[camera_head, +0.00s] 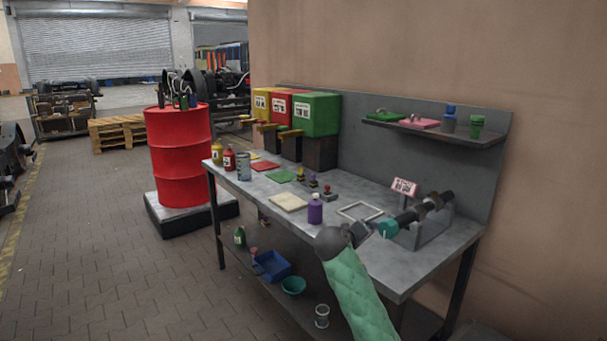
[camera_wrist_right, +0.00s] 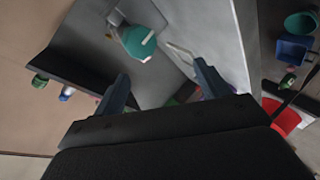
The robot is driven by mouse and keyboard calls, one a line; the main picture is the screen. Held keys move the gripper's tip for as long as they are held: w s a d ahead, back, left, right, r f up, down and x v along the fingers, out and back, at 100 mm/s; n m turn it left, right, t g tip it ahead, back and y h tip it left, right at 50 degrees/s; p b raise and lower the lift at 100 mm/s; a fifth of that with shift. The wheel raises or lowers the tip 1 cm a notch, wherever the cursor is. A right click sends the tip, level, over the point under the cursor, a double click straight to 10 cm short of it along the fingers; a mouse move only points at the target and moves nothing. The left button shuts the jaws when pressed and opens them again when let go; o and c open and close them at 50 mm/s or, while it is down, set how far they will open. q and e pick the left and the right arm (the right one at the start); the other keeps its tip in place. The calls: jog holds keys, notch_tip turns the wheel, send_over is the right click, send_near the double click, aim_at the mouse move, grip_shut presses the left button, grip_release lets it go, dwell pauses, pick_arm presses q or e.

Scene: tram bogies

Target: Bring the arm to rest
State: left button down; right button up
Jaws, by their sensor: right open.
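My right arm, in a green quilted sleeve (camera_head: 357,296), reaches up from the bottom of the head view over the front edge of the grey workbench (camera_head: 420,262). My right gripper (camera_head: 364,232) is above the bench near its right end, close to a teal part (camera_head: 388,228) on a dark shaft. In the wrist view the two fingers of my right gripper (camera_wrist_right: 162,82) are spread, with nothing between them. The teal part (camera_wrist_right: 138,42) lies beyond the fingertips, apart from them. My left gripper is not in view.
A dark shaft (camera_head: 430,205) rests in a grey stand beside a small sign (camera_head: 404,187). A shelf (camera_head: 430,130) hangs behind. A blue bin (camera_head: 271,265) sits below.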

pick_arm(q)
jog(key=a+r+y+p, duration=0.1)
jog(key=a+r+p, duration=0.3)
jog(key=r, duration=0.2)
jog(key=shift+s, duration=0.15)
pick_arm(e)
jog(key=s+a+f+g+y, duration=0.1)
jog(key=s+f+g+y, duration=0.2)
jog(key=s+f, duration=0.7)
jog(key=s+a+f+m+g+y, duration=0.1)
jog(key=s+f, duration=0.8)
jog(key=s, duration=1.9)
jog(key=s+a+f+m+g+y, duration=0.1)
jog(key=s+f+g+y, duration=0.4)
jog(key=s+f, duration=0.5)
jog(key=s, duration=0.9)
jog(key=shift+f+y, duration=0.3)
jog(key=shift+f, duration=0.05)
jog(key=shift+a, duration=0.1)
